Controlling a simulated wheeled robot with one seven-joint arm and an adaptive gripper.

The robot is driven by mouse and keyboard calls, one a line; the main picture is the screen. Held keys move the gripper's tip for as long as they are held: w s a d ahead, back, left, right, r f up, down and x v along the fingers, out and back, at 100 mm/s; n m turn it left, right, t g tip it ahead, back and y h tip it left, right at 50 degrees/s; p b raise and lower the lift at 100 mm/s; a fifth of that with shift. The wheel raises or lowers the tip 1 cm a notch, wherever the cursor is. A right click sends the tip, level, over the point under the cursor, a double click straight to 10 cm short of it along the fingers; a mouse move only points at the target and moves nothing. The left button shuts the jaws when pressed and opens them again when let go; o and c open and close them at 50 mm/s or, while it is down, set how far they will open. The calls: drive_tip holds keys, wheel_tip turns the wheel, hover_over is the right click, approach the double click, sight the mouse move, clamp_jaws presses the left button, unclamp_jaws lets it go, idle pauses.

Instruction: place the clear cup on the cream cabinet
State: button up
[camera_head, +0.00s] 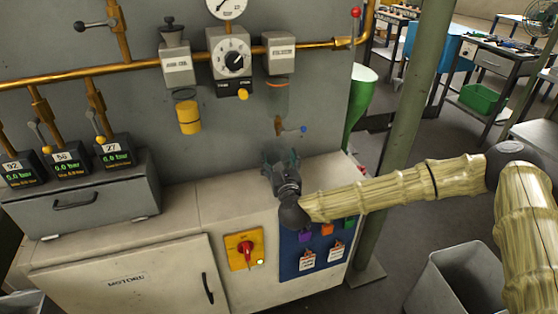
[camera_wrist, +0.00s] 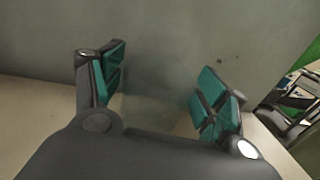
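The cream cabinet (camera_head: 120,248) stands against the grey panel, with a "MOTORE" label on its door. My gripper (camera_head: 280,160) is low over the right part of its top, close to the panel. In the wrist view, its green finger pads (camera_wrist: 160,88) are spread well apart. A faint see-through shape, seemingly the clear cup (camera_wrist: 155,112), fills much of the gap between the pads. Its outline is very weak, and its base is hidden by my gripper. I cannot tell if the pads press on it or if it touches the cabinet top.
A grey drawer box (camera_head: 90,200) with several small meters takes up the cabinet's left top. Gauges and a copper pipe (camera_head: 130,65) are on the panel above. The top between box and gripper is clear. A green post (camera_head: 400,120) and a grey bin (camera_head: 455,285) stand to the right.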

drive_tip(key=shift+r, duration=0.1)
drive_tip(key=shift+r, duration=0.15)
drive_tip(key=s, duration=0.4)
drive_tip(key=s+d, duration=0.1)
drive_tip(key=s, duration=0.3)
drive_tip(key=s+d, duration=0.1)
drive_tip(key=s, duration=0.2)
drive_tip(key=shift+s+d+b, duration=0.1)
drive_tip(key=shift+s+b, duration=0.25)
drive_tip(key=shift+s, duration=0.05)
